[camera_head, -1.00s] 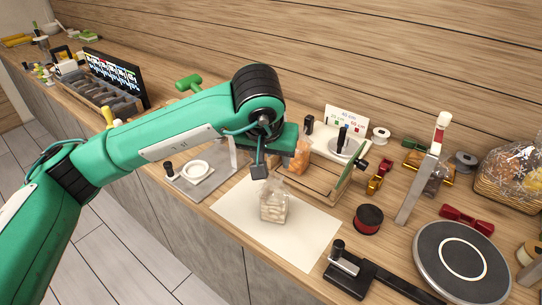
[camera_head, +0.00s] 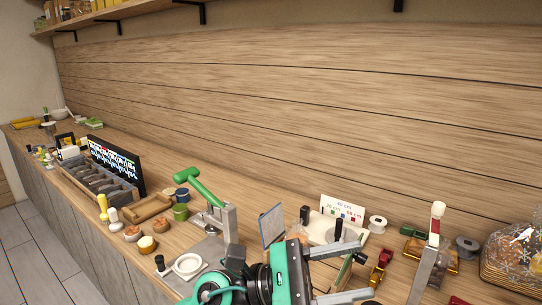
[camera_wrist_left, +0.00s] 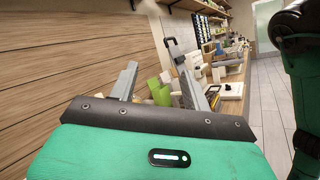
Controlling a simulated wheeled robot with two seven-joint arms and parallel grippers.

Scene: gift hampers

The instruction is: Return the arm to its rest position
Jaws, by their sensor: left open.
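My left gripper (camera_head: 364,269) shows at the bottom centre of the head view, folded back close to the camera. Its two grey fingers point right and stand apart with nothing between them. In the left wrist view the same gripper (camera_wrist_left: 158,72) shows both fingers spread and empty, with the counter beyond them. A green arm link of mine runs down the right side of that view. My right gripper is in neither view.
The wooden counter runs along a plank wall. A green-handled press (camera_head: 205,188), a length card (camera_head: 341,209), a white spool (camera_head: 377,224), a grey upright post (camera_head: 428,262) and a wrapped basket (camera_head: 512,262) stand near my gripper. A shelf (camera_head: 110,14) hangs at upper left.

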